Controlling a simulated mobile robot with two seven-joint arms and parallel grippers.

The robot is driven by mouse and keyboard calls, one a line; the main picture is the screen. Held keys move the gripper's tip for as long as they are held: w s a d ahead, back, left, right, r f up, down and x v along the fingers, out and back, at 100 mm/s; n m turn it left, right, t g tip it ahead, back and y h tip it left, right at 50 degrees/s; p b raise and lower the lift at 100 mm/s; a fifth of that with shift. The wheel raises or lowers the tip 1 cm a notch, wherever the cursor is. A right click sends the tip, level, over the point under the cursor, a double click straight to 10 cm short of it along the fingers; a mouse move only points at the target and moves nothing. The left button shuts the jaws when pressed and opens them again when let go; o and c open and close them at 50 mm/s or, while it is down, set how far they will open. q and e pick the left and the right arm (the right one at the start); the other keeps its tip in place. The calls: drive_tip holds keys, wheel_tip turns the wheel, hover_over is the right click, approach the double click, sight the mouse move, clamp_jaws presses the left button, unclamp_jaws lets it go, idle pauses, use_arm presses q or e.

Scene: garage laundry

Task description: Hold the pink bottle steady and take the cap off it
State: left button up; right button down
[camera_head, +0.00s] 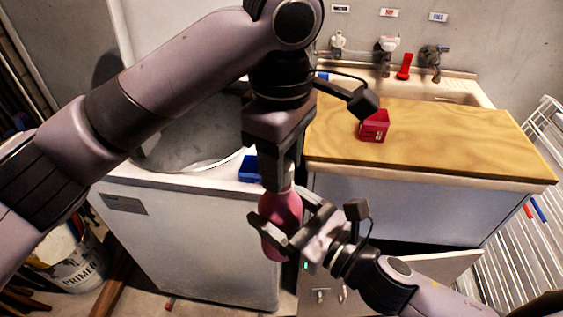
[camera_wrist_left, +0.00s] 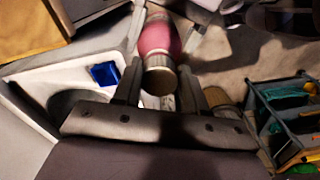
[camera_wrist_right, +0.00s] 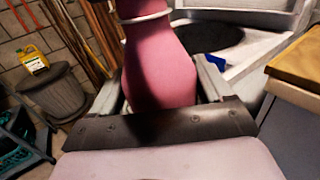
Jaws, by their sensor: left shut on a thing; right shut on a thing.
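The pink bottle (camera_head: 283,210) is upright in the air in front of the white washer. My right gripper (camera_head: 279,232) is shut on its body from the right; the pink body also fills the middle of the right wrist view (camera_wrist_right: 160,65). My left gripper (camera_head: 284,180) points down from above, its fingers at the bottle's top, shut on the cap. The cap (camera_wrist_left: 158,82) looks brownish in the left wrist view, in line with the bottle. A pale ring (camera_wrist_right: 148,17) circles the bottle's neck. Fingers partly hide the cap, so I cannot tell whether it is loose.
The white washer (camera_head: 190,235) with its open drum stands behind, a blue box (camera_head: 250,168) on its edge. A red box (camera_head: 374,126) sits on the wooden counter (camera_head: 450,135). A sink with taps is behind it. A white rack (camera_head: 520,240) stands right, a primer bucket (camera_head: 75,262) left.

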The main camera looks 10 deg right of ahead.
use_arm(q)
drive_tip(key=shift+r, duration=0.75)
drive_tip(key=shift+r, duration=2)
